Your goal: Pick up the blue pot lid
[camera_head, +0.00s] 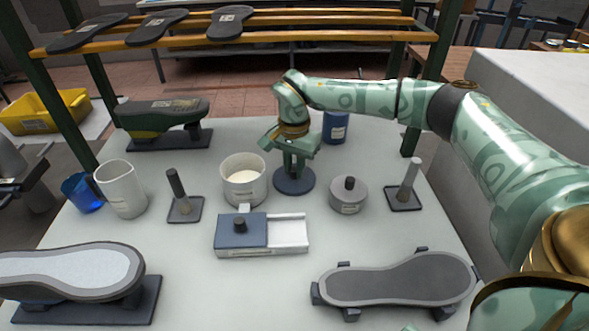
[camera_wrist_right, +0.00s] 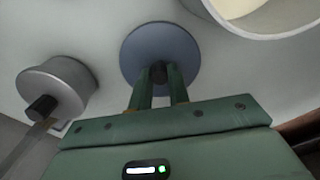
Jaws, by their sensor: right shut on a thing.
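The blue pot lid (camera_head: 294,186) is a dark blue round disc with a dark knob, near the middle of the white table. It lies flat, at or very close to the table top; I cannot tell whether there is a gap. My right gripper (camera_head: 293,168) points down over it and is shut on its knob. In the right wrist view, the two green fingers (camera_wrist_right: 160,82) close on the dark knob at the centre of the blue lid (camera_wrist_right: 160,38). The fingers hide part of the knob. My left gripper is not in view.
An open pot with white contents (camera_head: 243,185) stands close left of the lid. A grey lidded pot (camera_head: 348,197) is to its right, a blue container (camera_head: 335,128) behind.

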